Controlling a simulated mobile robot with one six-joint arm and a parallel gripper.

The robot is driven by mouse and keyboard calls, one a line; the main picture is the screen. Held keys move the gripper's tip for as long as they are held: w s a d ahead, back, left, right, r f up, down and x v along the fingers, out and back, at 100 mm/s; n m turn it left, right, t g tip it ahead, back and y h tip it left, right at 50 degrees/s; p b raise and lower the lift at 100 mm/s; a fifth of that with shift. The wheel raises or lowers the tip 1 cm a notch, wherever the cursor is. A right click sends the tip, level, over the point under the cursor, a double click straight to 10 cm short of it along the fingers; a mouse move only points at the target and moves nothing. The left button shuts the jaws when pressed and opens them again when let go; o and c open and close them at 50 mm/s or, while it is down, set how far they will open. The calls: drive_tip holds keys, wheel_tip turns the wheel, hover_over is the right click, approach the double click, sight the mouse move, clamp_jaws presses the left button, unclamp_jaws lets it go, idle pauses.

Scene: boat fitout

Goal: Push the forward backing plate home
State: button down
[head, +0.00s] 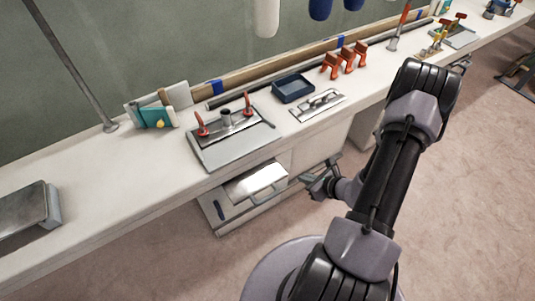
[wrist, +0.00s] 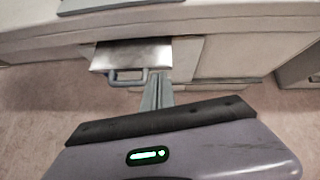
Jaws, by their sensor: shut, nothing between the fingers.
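A shiny metal plate (head: 255,180) with a bar handle projects from the cabinet front below the bench. It also shows in the wrist view (wrist: 135,54), with its grey handle at the lower left. I cannot tell whether it is the forward backing plate. On the bench above, a flat grey plate assembly (head: 235,150) carries two red-handled clamps. A smaller metal plate with a raised handle (head: 317,105) lies to its right. My gripper (head: 310,182) is shut and empty, right of the projecting plate. In the wrist view its fingers (wrist: 157,82) overlap the plate's lower right edge; contact is unclear.
The white bench (head: 120,180) runs diagonally. A dark blue tray (head: 293,88), orange clamps (head: 344,61) and a teal item (head: 155,117) stand on it. A metal box (head: 25,215) sits at the left. The floor (head: 470,190) to the right is clear.

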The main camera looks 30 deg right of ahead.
wheel_tip(320, 180, down, 6)
drive_tip(key=s+m+h, duration=0.1)
drive_tip(key=s+m, duration=0.1)
drive_tip(key=s, duration=0.1)
drive_tip(key=w+f+b, duration=0.5)
drive_tip(key=w, duration=0.5)
drive_tip(key=shift+w+d+f+g, duration=0.2)
drive_tip(key=shift+w+f+g, duration=0.1)
drive_tip(key=shift+w, duration=0.1)
drive_tip(key=shift+r, duration=0.1)
